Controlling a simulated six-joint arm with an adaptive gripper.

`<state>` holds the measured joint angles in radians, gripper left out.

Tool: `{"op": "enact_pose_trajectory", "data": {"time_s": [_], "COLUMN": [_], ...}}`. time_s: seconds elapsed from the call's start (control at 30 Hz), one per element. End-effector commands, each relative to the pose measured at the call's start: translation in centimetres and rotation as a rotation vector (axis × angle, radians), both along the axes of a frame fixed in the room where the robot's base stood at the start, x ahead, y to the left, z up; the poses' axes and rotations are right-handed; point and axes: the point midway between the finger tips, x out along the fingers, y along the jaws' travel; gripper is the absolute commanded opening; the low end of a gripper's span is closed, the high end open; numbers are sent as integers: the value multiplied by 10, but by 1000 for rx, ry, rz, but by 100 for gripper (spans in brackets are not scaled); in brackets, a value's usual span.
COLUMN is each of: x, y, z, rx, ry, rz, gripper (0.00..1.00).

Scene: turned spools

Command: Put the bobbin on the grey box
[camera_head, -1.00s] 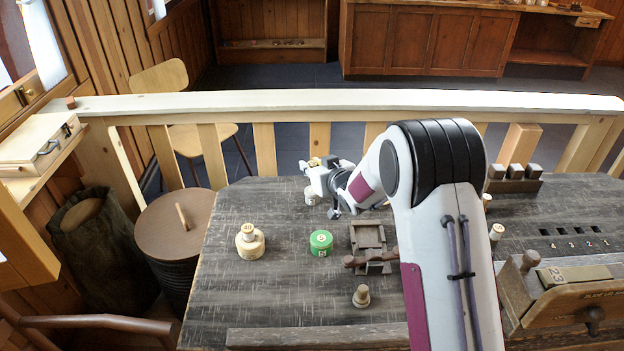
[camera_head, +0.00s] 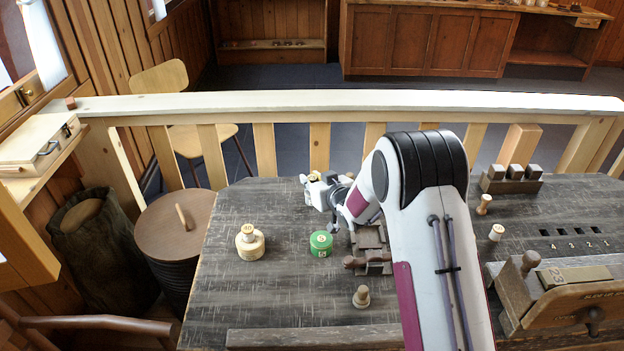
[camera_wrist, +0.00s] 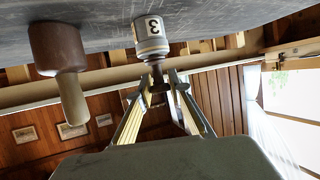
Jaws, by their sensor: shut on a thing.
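In the wrist view, which is upside down, a round grey-white box (camera_wrist: 152,27) marked 3 stands on the dark table. A small dark brown bobbin (camera_wrist: 157,74) shows at the box's top side, between my fingertips. My gripper (camera_wrist: 163,84) is shut on it. I cannot tell whether bobbin and box touch or are slightly apart. In the head view my gripper (camera_head: 318,190) is at the far side of the table, behind the green round box (camera_head: 321,250). There the grey box and held bobbin are mostly hidden by the gripper.
A cream round box (camera_head: 250,251) with a bobbin on it stands left. A wooden frame (camera_head: 372,262) lies beside my arm, and a loose bobbin (camera_head: 361,297) is in front. A dark brown turned piece (camera_wrist: 57,55) shows beside the gripper in the wrist view.

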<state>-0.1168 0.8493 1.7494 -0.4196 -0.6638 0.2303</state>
Motion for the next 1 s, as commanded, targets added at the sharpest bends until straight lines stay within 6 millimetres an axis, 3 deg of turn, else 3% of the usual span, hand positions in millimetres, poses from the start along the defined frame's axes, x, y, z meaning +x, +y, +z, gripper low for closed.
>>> {"op": "enact_pose_trajectory", "data": {"time_s": [0.43, 0.5, 0.53, 1.0], "x": [0, 0, 0, 0], "y": [0, 0, 0, 0], "z": [-3, -3, -3, 0], "rx": [0, 0, 0, 0], "ry": [-1, -1, -1, -1], "rz": [0, 0, 0, 0], "gripper": [10, 32, 36, 36]}}
